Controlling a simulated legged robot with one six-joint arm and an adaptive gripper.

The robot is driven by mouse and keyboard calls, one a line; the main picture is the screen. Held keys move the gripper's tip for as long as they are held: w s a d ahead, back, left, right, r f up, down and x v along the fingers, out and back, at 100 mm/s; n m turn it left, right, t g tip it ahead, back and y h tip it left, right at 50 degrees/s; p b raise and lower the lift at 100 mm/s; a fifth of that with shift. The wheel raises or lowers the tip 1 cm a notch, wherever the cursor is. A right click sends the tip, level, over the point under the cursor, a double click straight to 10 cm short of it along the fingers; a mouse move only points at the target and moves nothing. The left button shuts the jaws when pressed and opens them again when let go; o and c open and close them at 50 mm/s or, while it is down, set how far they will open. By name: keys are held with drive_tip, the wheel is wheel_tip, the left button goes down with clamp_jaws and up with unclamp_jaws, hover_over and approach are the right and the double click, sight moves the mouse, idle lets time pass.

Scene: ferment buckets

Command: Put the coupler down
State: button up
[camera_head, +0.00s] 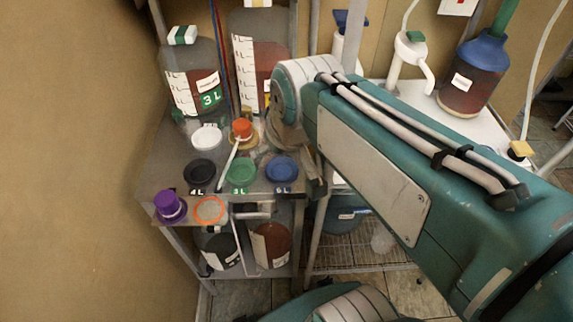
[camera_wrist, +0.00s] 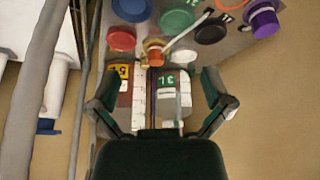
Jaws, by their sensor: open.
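An orange-topped fitting with a tan base, which I take to be the coupler (camera_head: 242,129), stands on the grey shelf top between the lids and the big bottles. It also shows in the wrist view (camera_wrist: 155,47), beyond the gap between my fingers and apart from them. A thin white stick leans by it. My gripper (camera_wrist: 158,82) is open with its two dark fingers spread wide and nothing between them that I can see held. In the head view my arm hides most of the gripper.
A 3 L bottle (camera_head: 193,80) and another graduated bottle (camera_head: 258,55) stand behind. Black (camera_head: 199,172), green (camera_head: 242,171), blue (camera_head: 282,169) and white (camera_head: 206,137) lids lie on the shelf. A purple cap (camera_head: 170,206) and orange ring (camera_head: 209,210) sit at the front edge.

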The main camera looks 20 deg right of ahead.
drive_tip(key=s+f+m, duration=0.1)
drive_tip(key=s+f, duration=0.1)
drive_tip(key=s, duration=0.4)
drive_tip(key=shift+t, duration=0.3)
